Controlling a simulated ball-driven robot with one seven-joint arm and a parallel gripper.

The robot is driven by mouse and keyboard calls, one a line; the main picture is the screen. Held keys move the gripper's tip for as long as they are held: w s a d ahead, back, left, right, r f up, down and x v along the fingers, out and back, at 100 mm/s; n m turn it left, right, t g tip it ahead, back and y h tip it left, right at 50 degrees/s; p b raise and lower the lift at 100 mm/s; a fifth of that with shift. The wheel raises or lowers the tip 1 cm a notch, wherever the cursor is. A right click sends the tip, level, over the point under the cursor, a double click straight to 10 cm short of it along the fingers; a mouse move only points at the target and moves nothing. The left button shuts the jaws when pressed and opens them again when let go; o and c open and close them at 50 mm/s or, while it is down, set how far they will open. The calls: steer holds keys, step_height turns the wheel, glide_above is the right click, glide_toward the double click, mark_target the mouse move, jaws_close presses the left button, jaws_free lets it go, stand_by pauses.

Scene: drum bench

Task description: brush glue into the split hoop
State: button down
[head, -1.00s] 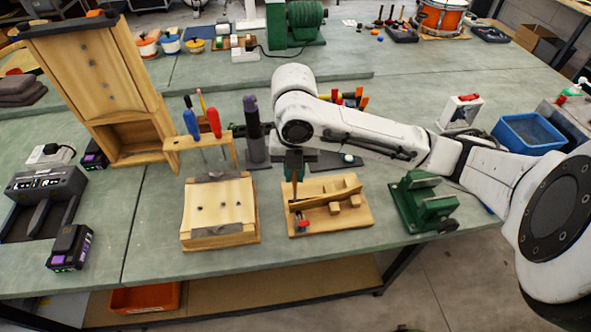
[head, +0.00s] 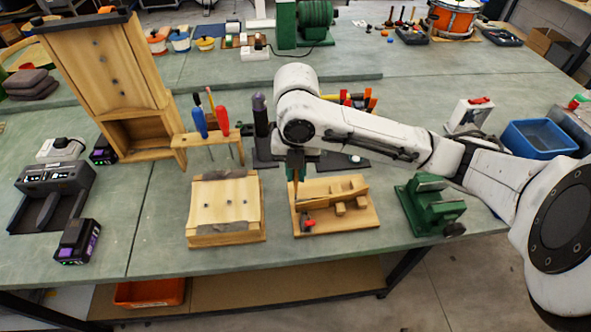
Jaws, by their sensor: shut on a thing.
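The split hoop appears to be the thin wooden strip (head: 335,198) lying across a wooden fixture board (head: 365,217) with small blocks. My gripper (head: 295,168) points down over the left end of this strip. It is shut on a thin wooden-handled brush (head: 296,186), held about upright. The brush's lower end is at or just above the strip's left end; I cannot tell whether they touch. A small red-topped item (head: 309,223) sits at the board's front left. The split itself is too small to make out, and no glue pot is clearly seen.
A wooden box (head: 226,207) stands left of the fixture, a green vise (head: 430,205) to its right. Behind are a tool rack (head: 207,137) with screwdrivers and a dark upright cylinder (head: 261,120). Battery chargers (head: 54,190) lie far left. The bench's front strip is clear.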

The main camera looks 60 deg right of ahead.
steer(key=shift+s+d, duration=0.2)
steer(key=shift+d, duration=0.1)
steer(key=shift+s+d, duration=0.25)
steer(key=shift+s, duration=0.05)
steer(key=shift+s+d+b, duration=0.55)
steer(key=shift+s+d, duration=0.1)
stand_by(0.7)
steer(key=shift+s+d, duration=0.2)
steer(key=shift+d, duration=0.05)
steer(key=shift+w+a, duration=0.1)
steer(key=shift+w, duration=0.05)
stand_by(0.4)
steer(key=shift+w+a, duration=0.1)
steer(key=shift+w, duration=0.15)
steer(key=shift+w+a, duration=0.3)
steer(key=shift+w, duration=0.25)
steer(key=shift+w+a, duration=0.25)
steer(key=shift+w, duration=0.3)
stand_by(0.6)
steer(key=shift+w+a, duration=0.1)
steer(key=shift+w, duration=0.1)
